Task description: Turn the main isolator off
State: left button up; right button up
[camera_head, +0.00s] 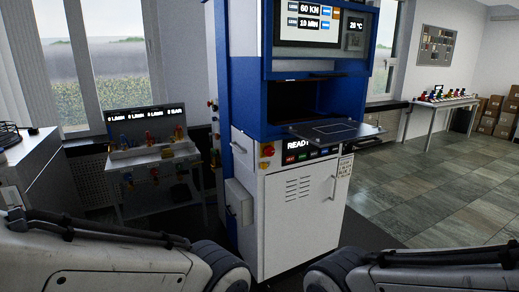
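A red and yellow rotary-style switch (267,150), which looks like the main isolator, sits on the front of the blue and white press (245,90), at the upper left of its white lower cabinet. A smaller yellow mark (264,165) is just below it. The switch is too small to tell its position. Parts of both my arms show along the bottom edge, left and right. Neither gripper is in view, and nothing touches the switch.
An open drawer-like shelf (333,131) juts out from the press, right of the switch. A control panel reading "READ..." (298,150) is beside it. A grey box (238,200) is on the press's left side. A bench with valves (153,157) stands left. Floor right is clear.

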aim_at(269, 151)
jog(key=i, duration=0.1)
jog(key=k, duration=0.5)
jog(key=u, duration=0.5)
jog(key=i, duration=1.5)
jog(key=z, duration=0.65)
